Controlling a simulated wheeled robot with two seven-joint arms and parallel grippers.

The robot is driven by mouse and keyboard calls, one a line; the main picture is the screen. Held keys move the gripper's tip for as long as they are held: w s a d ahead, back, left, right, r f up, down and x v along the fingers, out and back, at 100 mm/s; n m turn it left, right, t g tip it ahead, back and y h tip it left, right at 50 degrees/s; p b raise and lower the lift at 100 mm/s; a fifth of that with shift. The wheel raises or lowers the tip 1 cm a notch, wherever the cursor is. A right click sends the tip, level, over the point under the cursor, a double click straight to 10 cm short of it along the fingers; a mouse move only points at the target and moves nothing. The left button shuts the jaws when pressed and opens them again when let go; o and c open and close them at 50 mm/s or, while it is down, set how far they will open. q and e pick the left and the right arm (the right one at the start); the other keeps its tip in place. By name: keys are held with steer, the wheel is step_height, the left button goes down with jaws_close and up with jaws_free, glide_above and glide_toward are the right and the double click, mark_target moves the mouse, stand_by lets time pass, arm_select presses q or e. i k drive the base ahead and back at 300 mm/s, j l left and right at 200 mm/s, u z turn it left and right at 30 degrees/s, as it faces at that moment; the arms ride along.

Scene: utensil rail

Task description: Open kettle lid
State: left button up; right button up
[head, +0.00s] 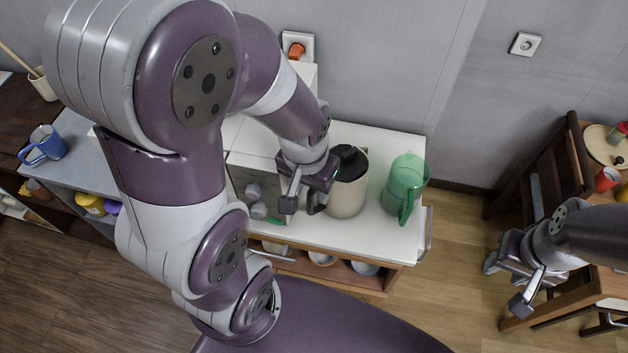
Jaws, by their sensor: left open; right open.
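The kettle (347,197) has a cream body and a black top, and stands upright on the white-topped cart. Its black lid (352,157) is partly hidden behind my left gripper, and I cannot tell if it is fully shut. The dark handle (316,201) is on the kettle's left side. My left gripper (311,187) is open at the kettle's upper left, close to the lid and handle; I cannot tell if it touches. My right gripper (506,284) is open and empty at the far right, well away from the kettle.
A green translucent pitcher (402,187) stands right of the kettle on the white cart top (388,239). A grey appliance with knobs (255,187) is close on the left. Bowls (365,268) sit on the shelf below. A wooden chair (540,180) stands at the right.

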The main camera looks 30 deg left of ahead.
mark_target(352, 164)
steer(key=l+u, duration=0.2)
steer(key=u, duration=0.25)
steer(key=k+l+u, duration=0.1)
steer(key=u, duration=0.35)
steer(key=k+l+u, duration=0.1)
steer(key=u, duration=0.35)
steer(key=k+l+u, duration=0.1)
steer(key=l+u, duration=0.15)
steer(key=u, duration=0.2)
steer(key=k+u, duration=0.15)
steer(key=u, duration=0.35)
steer(key=l+u, duration=0.1)
steer(key=u, duration=0.3)
steer(key=k+l+u, duration=0.1)
steer(key=u, duration=0.35)
steer(key=k+u, duration=0.1)
steer(key=u, duration=0.3)
steer(key=k+u, duration=0.1)
steer(key=u, duration=0.3)
steer(key=k+u, duration=0.1)
steer(key=u, duration=0.3)
steer(key=k+l, duration=0.65)
steer(key=k+l+z, duration=0.15)
steer(key=l+z, duration=0.15)
steer(key=z, duration=0.15)
steer(key=k+l+z, duration=0.1)
steer(key=l+z, duration=0.3)
steer(key=k+l+z, duration=0.1)
steer(key=l+z, duration=0.35)
steer(key=j, duration=0.1)
